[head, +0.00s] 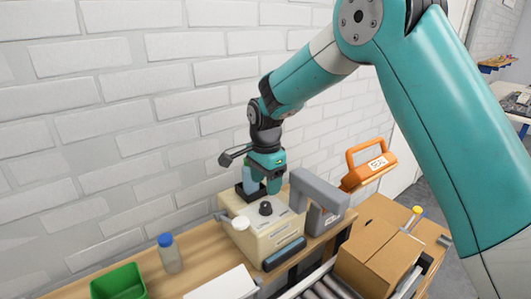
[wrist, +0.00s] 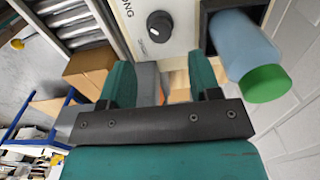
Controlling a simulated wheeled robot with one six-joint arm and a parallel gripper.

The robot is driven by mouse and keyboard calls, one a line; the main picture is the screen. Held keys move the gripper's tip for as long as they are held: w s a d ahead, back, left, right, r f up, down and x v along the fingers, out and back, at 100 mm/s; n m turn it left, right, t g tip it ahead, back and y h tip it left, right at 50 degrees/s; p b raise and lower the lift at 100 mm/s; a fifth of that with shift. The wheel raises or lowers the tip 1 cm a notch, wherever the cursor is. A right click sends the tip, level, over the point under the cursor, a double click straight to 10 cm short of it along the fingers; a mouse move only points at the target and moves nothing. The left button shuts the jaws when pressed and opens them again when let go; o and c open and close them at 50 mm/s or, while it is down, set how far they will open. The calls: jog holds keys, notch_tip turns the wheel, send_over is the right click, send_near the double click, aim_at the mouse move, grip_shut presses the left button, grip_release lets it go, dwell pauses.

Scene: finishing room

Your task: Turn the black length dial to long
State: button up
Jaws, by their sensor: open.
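The black length dial (wrist: 160,27) is a round knob with a pale mark on a cream panel in the wrist view. The letters "NG" show near it, with small blurred lettering on its other side. In the head view the dial (head: 265,208) stands on top of a beige machine (head: 276,238). My gripper (head: 264,184) is above the machine, close to the dial. In the wrist view my gripper (wrist: 162,66) has its two teal fingers apart with nothing held between them. The dial appears beyond the fingertips, apart from them. The exact dial setting is too small to tell.
A bluish cylinder with a green end (wrist: 246,58) stands at a dark opening beside the dial. A white knob (head: 240,223), a grey arm-shaped part (head: 321,195) and an orange "SEAL" handle (head: 368,168) are near. A bottle (head: 170,255), green bin (head: 119,283) and carton (head: 378,255) stand around.

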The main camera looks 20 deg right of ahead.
aim_at(266, 203)
notch_tip(266, 203, up, 11)
jog(key=b, duration=0.1)
jog(key=shift+f, duration=0.15)
jog(key=s+a+n+y, duration=0.2)
jog(key=s+n, duration=0.9)
jog(key=s, duration=0.4)
jog(key=s+a+n+y, duration=0.2)
jog(key=s+n, duration=0.8)
jog(key=s, duration=0.6)
jog(key=shift+a+f+n, duration=0.25)
jog(key=shift+a+n, duration=0.15)
